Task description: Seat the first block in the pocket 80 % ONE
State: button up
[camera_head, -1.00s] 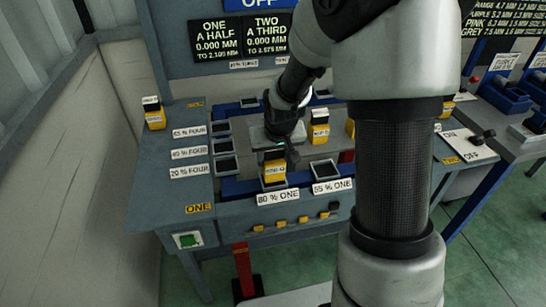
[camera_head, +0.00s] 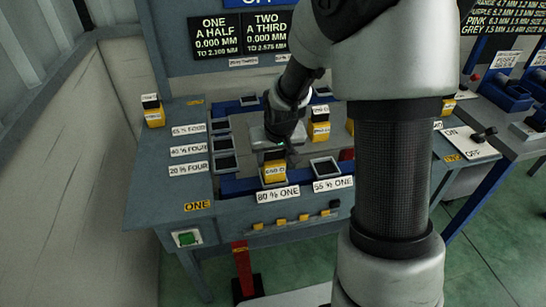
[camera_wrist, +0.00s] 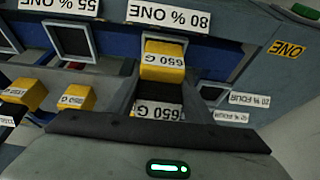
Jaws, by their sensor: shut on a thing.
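The yellow block marked 650 G (camera_head: 274,173) is at the pocket behind the 80 % ONE label (camera_head: 272,195). My gripper (camera_head: 279,152) is above it and shut on its dark upper part. In the wrist view the block (camera_wrist: 162,72) stands upright at the pocket just beyond the 80 % ONE label (camera_wrist: 170,17), and my gripper (camera_wrist: 158,122) is at its near side. The block and gripper hide the pocket's floor, so I cannot tell whether the block rests fully on it.
The empty 55 % ONE pocket (camera_head: 325,167) is right of the block. Empty FOUR pockets (camera_head: 223,163) line the left side. Other yellow blocks stand behind (camera_head: 320,131) and at the far left corner (camera_head: 154,116). A green button (camera_head: 187,239) is on the bench front.

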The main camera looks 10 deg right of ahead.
jog(key=shift+f+b, duration=0.45)
jog(key=shift+f, duration=0.1)
jog(key=o, duration=1.5)
jog(key=shift+o, duration=0.9)
jog(key=p+v, duration=0.2)
jog(key=v, duration=1.5)
jog(key=shift+s+r, duration=0.15)
jog(key=shift+r, duration=0.05)
